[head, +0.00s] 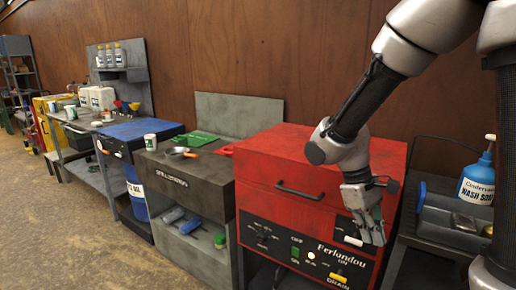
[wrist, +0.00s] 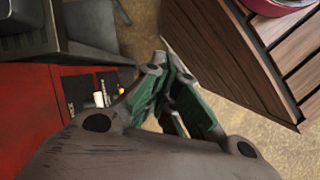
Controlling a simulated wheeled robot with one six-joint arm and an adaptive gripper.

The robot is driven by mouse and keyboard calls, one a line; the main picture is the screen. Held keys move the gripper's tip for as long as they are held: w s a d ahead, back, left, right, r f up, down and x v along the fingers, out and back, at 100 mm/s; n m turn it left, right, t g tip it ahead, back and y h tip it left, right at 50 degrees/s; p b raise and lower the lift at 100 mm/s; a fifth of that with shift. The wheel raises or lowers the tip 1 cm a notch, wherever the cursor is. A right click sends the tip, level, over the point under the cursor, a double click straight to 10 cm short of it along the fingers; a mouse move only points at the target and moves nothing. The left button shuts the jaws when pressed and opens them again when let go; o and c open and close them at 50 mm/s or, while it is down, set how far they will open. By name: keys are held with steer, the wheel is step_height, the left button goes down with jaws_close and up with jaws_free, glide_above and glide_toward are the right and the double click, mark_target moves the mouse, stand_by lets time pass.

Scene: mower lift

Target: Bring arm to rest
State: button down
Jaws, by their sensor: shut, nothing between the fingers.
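My gripper (head: 372,238) hangs fingers down in front of the red machine (head: 262,175), by its control panel. In the wrist view my gripper (wrist: 163,65) shows its fingers with their green inner pads drawn together at the tips, with nothing held. My arm reaches down from the upper right of the head view, bent at the elbow. The red machine also shows at the left of the wrist view (wrist: 28,115). Whether the fingers touch the panel cannot be told; they cover part of it.
A grey bench (head: 185,190) with tools stands left of the machine. A blue-topped cabinet (head: 140,130) is farther left. A soap bottle (head: 476,182) and dark tray (head: 440,222) are at right. A slatted wooden piece (wrist: 240,60) borders the floor gap in the wrist view.

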steer(key=s+d+r+m+t+y, duration=0.1)
steer(key=s+d+r+m+t, duration=0.2)
steer(key=r, duration=0.4)
steer(key=s+d+r+m+t+y, duration=0.2)
steer(key=s+d+r+m+t, duration=0.1)
steer(key=r, duration=0.5)
steer(key=s+d+t, duration=0.1)
steer(key=s+d, duration=0.1)
steer(key=d, duration=0.1)
steer(key=shift+s+d+m+y, duration=0.15)
steer(key=shift+s+m+y, duration=0.15)
steer(key=shift+m, duration=0.1)
